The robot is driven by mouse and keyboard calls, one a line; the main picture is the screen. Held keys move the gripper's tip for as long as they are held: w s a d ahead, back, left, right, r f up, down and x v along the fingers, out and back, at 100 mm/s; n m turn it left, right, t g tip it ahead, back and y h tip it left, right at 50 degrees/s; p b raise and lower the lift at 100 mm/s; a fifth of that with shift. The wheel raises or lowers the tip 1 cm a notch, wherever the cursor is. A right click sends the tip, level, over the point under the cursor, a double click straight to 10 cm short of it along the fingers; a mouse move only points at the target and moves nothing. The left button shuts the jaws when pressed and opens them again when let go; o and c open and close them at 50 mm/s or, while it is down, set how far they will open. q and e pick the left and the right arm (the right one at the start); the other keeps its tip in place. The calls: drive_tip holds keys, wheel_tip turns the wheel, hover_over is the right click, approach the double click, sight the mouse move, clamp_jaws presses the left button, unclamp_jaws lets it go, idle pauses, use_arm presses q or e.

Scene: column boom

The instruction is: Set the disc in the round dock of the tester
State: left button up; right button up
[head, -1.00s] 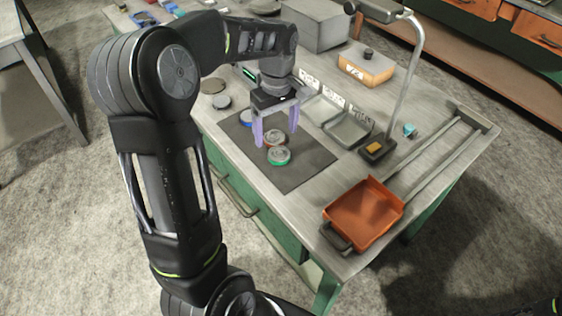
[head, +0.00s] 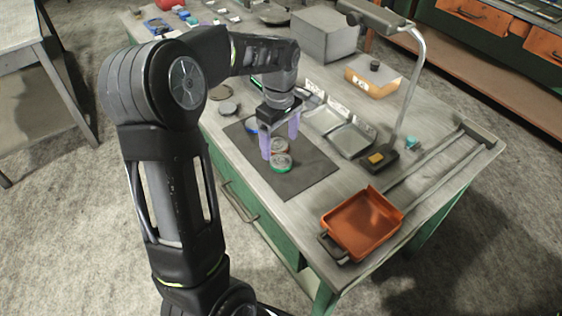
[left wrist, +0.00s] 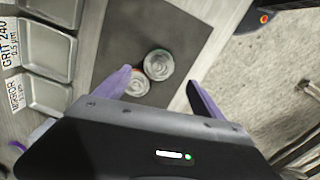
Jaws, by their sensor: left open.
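On a dark grey mat (head: 302,183) lie several small round discs with grey tops. One has a red-orange rim (head: 280,146), one has a green rim (head: 281,163), and a blue-rimmed one (head: 251,126) is partly hidden behind my gripper. My left gripper (head: 280,148) is open, its purple fingers pointing down above the red-rimmed disc. In the left wrist view the green-rimmed disc (left wrist: 158,64) and the red-rimmed disc (left wrist: 137,84) appear close together between the fingertips, nearer the left finger. I cannot tell which thing is the tester. My right gripper is out of view.
Metal trays (head: 350,140) with labels stand right of the mat. A lamp (head: 378,159) rises behind an orange tray (head: 362,222) at the front right. A orange-sided box with a knob (head: 372,78) and a grey box (head: 323,35) stand further back.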

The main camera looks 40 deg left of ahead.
sight(281, 160)
use_arm(q)
drive_tip(key=shift+f, duration=0.6)
drive_tip(key=shift+w+f+p, duration=0.15)
drive_tip(key=shift+f+p, duration=0.6)
drive_tip(key=shift+f, duration=1.9)
drive_tip(key=shift+c, duration=0.2)
drive_tip(key=shift+r, duration=0.1)
clamp_jaws()
